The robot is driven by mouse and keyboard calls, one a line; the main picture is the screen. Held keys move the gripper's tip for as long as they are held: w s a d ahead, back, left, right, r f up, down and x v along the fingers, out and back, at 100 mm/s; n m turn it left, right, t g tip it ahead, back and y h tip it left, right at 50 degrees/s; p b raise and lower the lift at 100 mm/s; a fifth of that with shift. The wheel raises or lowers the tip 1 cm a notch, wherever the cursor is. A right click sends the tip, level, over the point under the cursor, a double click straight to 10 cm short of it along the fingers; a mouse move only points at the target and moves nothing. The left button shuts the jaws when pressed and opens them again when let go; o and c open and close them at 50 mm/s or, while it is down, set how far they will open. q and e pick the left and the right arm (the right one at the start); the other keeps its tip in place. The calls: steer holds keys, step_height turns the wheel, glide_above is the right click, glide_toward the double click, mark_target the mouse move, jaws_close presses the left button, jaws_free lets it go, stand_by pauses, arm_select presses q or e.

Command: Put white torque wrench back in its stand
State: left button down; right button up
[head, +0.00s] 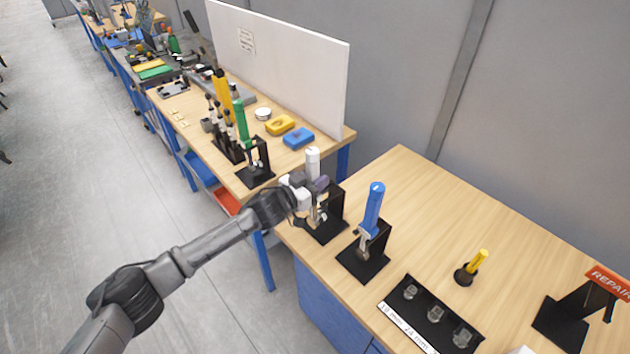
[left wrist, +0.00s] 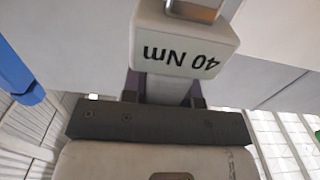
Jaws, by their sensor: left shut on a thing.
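The white torque wrench (head: 312,160) is upright at a black stand (head: 326,232) near the left end of the near wooden table. In the left wrist view its white body (left wrist: 185,40) carries the marking "40 Nm". My left gripper (head: 318,184) is shut on the white wrench, with its fingers on both sides of the handle. The gripper and wrist hide part of the wrench and stand, so I cannot tell whether the wrench is fully seated. My right gripper is not in view.
A blue torque wrench (head: 372,208) stands in its own black stand to the right. A black socket tray (head: 430,315), a yellow-handled tool (head: 472,268) and a red REPAIR sign (head: 608,282) are farther right. Green and yellow wrenches stand on the far bench before a white panel (head: 280,65).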

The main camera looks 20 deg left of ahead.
arm_select(q)
steer(key=shift+w+d+r, duration=0.2)
steer(key=shift+w+d, duration=0.25)
steer(key=shift+w, duration=0.2)
steer(key=shift+b+x, duration=0.45)
steer(key=shift+x, duration=0.6)
steer(key=shift+r, duration=0.1)
stand_by(0.5)
steer(key=shift+p, duration=0.3)
stand_by(0.3)
steer(key=shift+f, duration=0.35)
stand_by(0.4)
steer(key=shift+f+b, duration=0.4)
steer(key=shift+f, duration=0.1)
stand_by(0.4)
